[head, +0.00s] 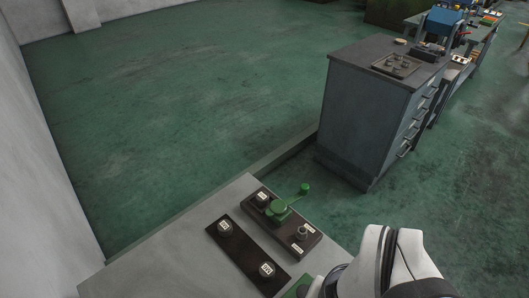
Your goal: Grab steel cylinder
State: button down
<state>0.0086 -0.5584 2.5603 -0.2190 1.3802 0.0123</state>
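A small grey metallic piece (302,232), which looks like a short steel cylinder, stands on the right end of a dark plate (284,233) in the head view. A green lever (279,208) with a round knob sits beside it on the same plate. Small round pieces with pale labelled tops stand nearby: one (261,199) on this plate, and two (225,228) (267,270) on a second dark plate (245,249). The labels are too small to read. My white arm enters at the bottom right; my gripper is not visible.
The plates lie on a light grey bench top (165,258). A green part (296,288) shows at the bottom edge, partly cut off. A grey drawer cabinet (365,125) stands beyond on the green floor (180,110). The bench's left side is clear.

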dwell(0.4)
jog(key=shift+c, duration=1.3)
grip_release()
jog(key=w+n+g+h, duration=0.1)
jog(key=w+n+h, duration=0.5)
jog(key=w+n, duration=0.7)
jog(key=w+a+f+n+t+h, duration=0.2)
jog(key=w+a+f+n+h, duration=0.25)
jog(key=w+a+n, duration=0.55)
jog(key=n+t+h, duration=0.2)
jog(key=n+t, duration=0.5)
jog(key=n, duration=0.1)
send_near(259, 198)
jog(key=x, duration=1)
